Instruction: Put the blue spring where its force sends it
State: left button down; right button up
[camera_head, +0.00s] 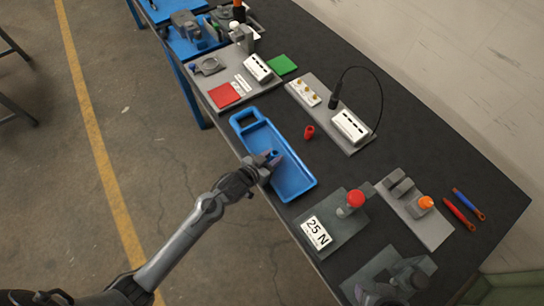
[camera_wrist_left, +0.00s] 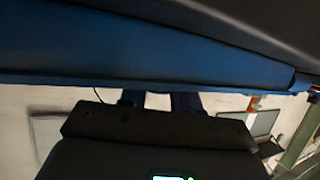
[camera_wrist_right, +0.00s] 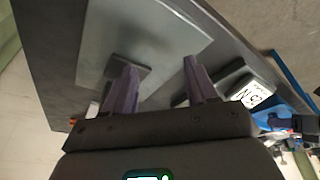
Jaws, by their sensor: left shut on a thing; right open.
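My left gripper (camera_head: 268,160) reaches over the near long edge of the blue tray (camera_head: 296,186). It is shut on a small dark blue piece (camera_head: 274,154), which looks like the blue spring; the fingers hide most of it. In the left wrist view a blue surface fills the top and hides the fingertips. My right gripper (camera_wrist_right: 158,85) is open, with nothing between its fingers, above a grey plate (camera_wrist_right: 165,30) with a dark block (camera_wrist_right: 130,66). A grey fixture with a red knob (camera_head: 356,198) and a 25 N sign (camera_head: 316,232) stands right of the tray.
A small red cylinder (camera_head: 309,131) stands on the dark table beyond the tray. A red square (camera_head: 225,95) and a green square (camera_head: 283,64) lie at the back left. A fixture with an orange knob (camera_head: 426,202) and two pens (camera_head: 460,213) are at the right.

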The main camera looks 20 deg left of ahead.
pick_arm(q)
jog(key=shift+f, duration=0.15)
jog(key=c, duration=0.8)
grip_release()
pick_arm(e)
jog(key=shift+a, duration=0.1)
pick_arm(q)
jog(key=shift+s+r, duration=0.1)
jog(key=shift+r, duration=0.15)
pick_arm(e)
jog(key=shift+r+p, duration=0.65)
pick_arm(q)
jog(key=s+a+r+g+y, duration=0.1)
jog(key=s+g, duration=0.2)
jog(key=s, duration=0.6)
jog(key=s+a+r+n+g+y, duration=0.1)
jog(key=s+a+r+g, duration=0.1)
jog(key=s, duration=0.7)
jog(key=s+a+r+g+y, duration=0.1)
jog(key=s+g, duration=0.3)
jog(key=s, duration=0.5)
jog(key=shift+s+a+r+y, duration=0.25)
jog(key=shift+s+a+y, duration=0.15)
jog(key=shift+a, duration=0.1)
